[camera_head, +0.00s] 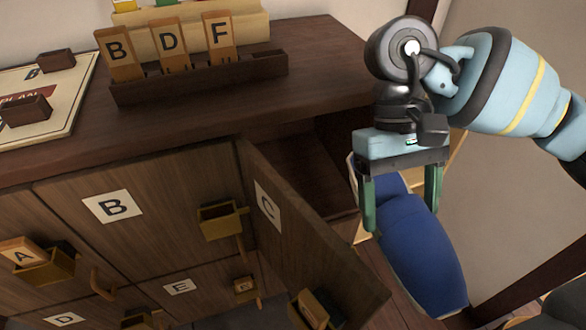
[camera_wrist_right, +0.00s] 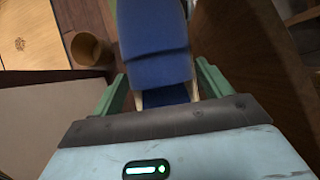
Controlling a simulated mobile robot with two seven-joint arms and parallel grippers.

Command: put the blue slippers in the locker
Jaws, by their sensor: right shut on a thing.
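My right gripper (camera_head: 400,210) is shut on the blue slippers (camera_head: 420,255) and holds them in the air, beside the open locker door. In the right wrist view the slippers (camera_wrist_right: 155,45) lie between the green fingers of the right gripper (camera_wrist_right: 163,88). How many slippers are in the grip is hard to tell. The locker (camera_head: 150,225) has lettered doors. Door C (camera_head: 300,235) stands swung open toward me, and the dark compartment (camera_head: 315,165) behind it is partly visible left of the gripper. My left gripper is not in view.
On the cabinet top (camera_head: 185,112) a dark rack (camera_head: 200,80) holds wooden tags B, D and F. A board (camera_head: 45,100) with small dark blocks lies at the left. Tag holders and handles stick out from the doors. A round brown container (camera_wrist_right: 88,48) shows in the wrist view.

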